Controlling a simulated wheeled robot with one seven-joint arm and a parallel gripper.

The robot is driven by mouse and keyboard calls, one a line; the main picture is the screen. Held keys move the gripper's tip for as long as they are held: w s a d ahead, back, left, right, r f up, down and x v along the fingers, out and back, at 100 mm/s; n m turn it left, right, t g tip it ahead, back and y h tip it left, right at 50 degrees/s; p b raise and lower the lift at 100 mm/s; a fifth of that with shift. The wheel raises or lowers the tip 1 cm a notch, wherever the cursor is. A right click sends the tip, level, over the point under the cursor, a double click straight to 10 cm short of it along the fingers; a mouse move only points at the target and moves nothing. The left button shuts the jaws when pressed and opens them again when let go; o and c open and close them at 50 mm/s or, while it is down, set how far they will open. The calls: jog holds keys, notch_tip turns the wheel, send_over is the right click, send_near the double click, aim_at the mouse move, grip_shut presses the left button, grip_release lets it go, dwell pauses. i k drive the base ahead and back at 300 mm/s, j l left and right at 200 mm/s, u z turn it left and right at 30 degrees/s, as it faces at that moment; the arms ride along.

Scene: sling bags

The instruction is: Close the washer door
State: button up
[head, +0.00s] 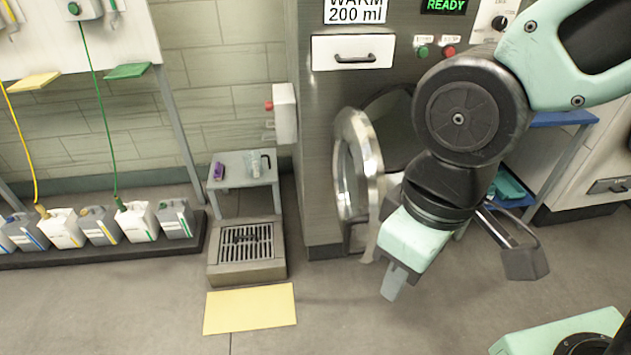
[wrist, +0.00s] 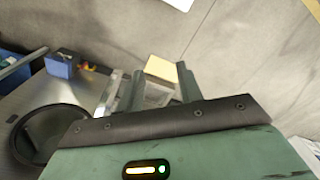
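The washer (head: 325,110) is the tall grey metal machine in the middle of the head view. Its round door (head: 345,170), with a shiny metal rim, stands open, swung out toward the left of the dark opening. My gripper (head: 379,279) is just right of and below the door, pointing down toward the floor. In the wrist view its two fingers (wrist: 160,72) are apart with no object clearly held between them, so it is open. I cannot tell whether a finger touches the door rim. My arm hides part of the washer's opening.
A small grey table (head: 243,183) with a jug stands left of the washer, behind a grated step (head: 246,242). A yellow mat (head: 249,309) lies on the floor. Several canisters (head: 100,225) stand at the far left. A blue-topped shelf (head: 565,118) is at right.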

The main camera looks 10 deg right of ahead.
aim_at(351, 128)
jog(key=j+u, duration=0.25)
jog(key=j, duration=0.45)
jog(key=i+j+u, duration=0.2)
jog(key=j, duration=0.5)
jog(key=k+j, duration=0.05)
